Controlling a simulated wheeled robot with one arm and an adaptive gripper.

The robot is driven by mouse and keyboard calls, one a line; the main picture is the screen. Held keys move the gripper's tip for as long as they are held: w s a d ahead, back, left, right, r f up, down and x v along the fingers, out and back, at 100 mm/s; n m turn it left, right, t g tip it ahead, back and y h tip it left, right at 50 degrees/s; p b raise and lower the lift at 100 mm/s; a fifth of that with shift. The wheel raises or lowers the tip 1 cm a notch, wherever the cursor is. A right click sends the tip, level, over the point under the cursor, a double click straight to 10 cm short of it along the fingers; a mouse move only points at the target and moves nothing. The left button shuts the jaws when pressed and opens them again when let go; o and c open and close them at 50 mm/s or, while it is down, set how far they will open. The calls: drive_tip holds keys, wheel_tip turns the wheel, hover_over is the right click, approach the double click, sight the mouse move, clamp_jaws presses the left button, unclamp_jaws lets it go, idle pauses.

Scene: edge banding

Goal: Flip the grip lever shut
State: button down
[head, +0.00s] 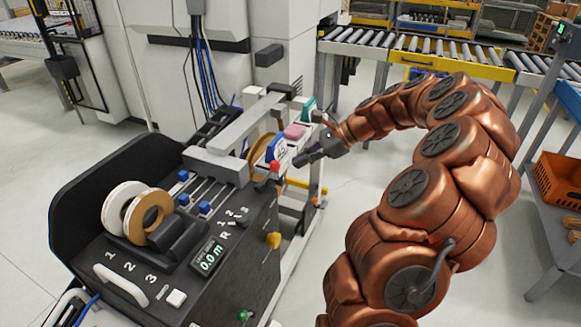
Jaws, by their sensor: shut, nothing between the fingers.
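The dark edge-banding machine (262,215) stands left of centre. A small red-topped part (275,166) sits at its right edge, just left of my gripper (300,162); it may be the grip lever, but I cannot tell for sure. Several blue-topped parts (184,175) stand on the slotted deck to its left. My gripper is shut and empty, reaching in from the right beside the blue and pink parts (294,131) on the machine. Whether its fingertips touch anything is too small to tell.
White and tan tape rolls (148,215) stand at the machine's left. A display (208,257) reads 0.0 m. A yellow knob (273,240) sticks out from the side. A roller conveyor (420,50) runs behind my arm. An orange crate (560,180) sits at right.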

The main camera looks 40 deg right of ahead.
drive_tip(key=s+d+f+m+t+h, duration=0.1)
drive_tip(key=d+f+m+t, duration=0.1)
drive_tip(key=d, duration=0.7)
drive_tip(key=f+m, duration=0.1)
drive_tip(key=m, duration=0.1)
drive_tip(key=shift+s+d+m, duration=0.2)
drive_tip(key=shift+d+m, duration=0.1)
drive_tip(key=shift+d, duration=0.05)
drive_tip(key=shift+w+f, duration=0.1)
drive_tip(key=w+a+r+p+x, duration=0.1)
drive_tip(key=r+p+x, duration=0.1)
drive_tip(key=x, duration=1)
drive_tip(key=shift+w+a+p, duration=0.3)
drive_tip(key=shift+a+p, duration=0.05)
drive_tip(key=shift+p, duration=0.3)
